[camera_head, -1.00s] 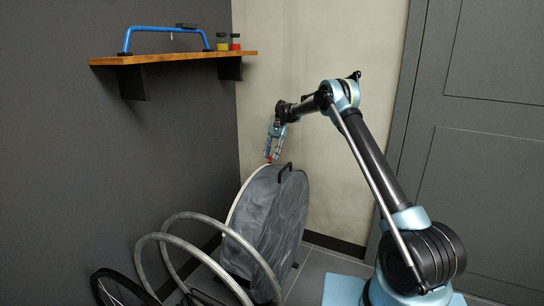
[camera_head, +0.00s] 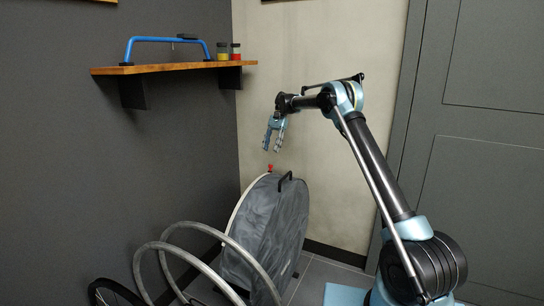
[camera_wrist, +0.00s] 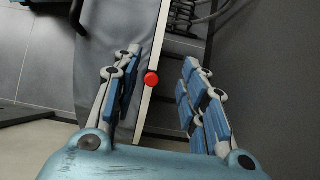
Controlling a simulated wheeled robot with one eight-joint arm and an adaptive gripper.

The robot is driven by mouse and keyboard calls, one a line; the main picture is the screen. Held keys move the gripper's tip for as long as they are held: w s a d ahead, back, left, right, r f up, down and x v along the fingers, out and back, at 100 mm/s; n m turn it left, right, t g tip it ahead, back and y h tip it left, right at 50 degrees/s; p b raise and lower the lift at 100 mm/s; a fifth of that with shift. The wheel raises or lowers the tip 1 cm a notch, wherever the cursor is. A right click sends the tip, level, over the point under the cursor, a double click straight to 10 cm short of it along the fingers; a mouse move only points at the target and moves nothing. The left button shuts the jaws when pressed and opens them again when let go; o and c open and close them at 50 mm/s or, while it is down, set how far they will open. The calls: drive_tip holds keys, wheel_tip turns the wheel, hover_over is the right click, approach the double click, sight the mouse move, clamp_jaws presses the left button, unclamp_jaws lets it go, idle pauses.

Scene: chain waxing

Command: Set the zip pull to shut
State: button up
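The zip pull is a small red knob (camera_head: 270,168) at the upper edge of a round grey wheel bag (camera_head: 265,228). It sits on the pale rim strip (camera_head: 242,203) of the bag. In the wrist view the red knob (camera_wrist: 152,79) lies between my fingers in the picture, on the pale strip (camera_wrist: 150,102) beside the grey cloth (camera_wrist: 110,45). My gripper (camera_head: 272,149) points down, open and empty, a little above the knob and apart from it. The fingers (camera_wrist: 162,62) are spread on both sides. I cannot tell whether the zip is fully shut.
Bare wheel rims (camera_head: 205,222) lean in front at the left. Air around my gripper is clear.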

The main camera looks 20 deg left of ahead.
drive_tip(key=shift+r, duration=0.5)
